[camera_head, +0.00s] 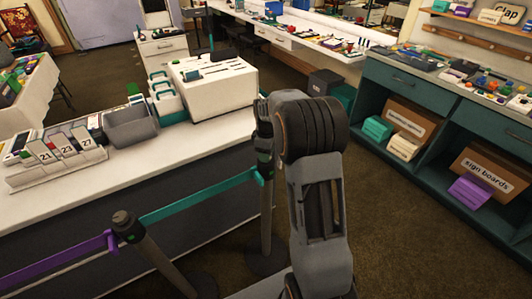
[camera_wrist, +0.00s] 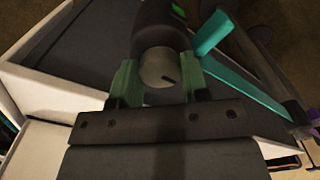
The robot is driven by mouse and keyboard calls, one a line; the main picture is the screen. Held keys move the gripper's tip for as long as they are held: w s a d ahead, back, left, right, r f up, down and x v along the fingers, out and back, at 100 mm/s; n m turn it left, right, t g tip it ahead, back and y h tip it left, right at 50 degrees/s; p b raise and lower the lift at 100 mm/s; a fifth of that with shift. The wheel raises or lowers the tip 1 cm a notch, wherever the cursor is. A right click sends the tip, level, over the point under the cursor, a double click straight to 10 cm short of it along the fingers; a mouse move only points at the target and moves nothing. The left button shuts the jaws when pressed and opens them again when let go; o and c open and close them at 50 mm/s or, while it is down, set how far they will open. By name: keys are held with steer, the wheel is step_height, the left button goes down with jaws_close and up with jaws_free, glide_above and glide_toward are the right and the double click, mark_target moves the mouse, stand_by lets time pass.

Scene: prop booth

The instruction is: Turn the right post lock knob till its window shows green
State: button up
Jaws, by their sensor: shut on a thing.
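The right post (camera_head: 266,200) stands upright in front of the white counter, with a teal belt (camera_head: 200,198) running left from its head. In the wrist view its round grey lock knob (camera_wrist: 157,66) sits between the green-padded fingers of my gripper (camera_wrist: 159,78), which is shut on it. A short dark mark on the knob's face points to the lower right. A small window (camera_wrist: 179,11) on the post head beyond the knob looks green. In the head view my arm partly hides the post's top and the knob.
The left post (camera_head: 126,226) carries a purple belt (camera_head: 60,262) and the teal belt. The white counter (camera_head: 100,170) behind holds number cards, a grey bin and a white box (camera_head: 215,85). A teal shelf unit (camera_head: 425,95) stands right. Carpet between it and my arm is clear.

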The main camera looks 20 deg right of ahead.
steer(key=o, duration=0.9)
step_height(320, 180, up, 14)
steer(key=shift+f, duration=0.1)
stand_by(0.3)
stand_by(0.5)
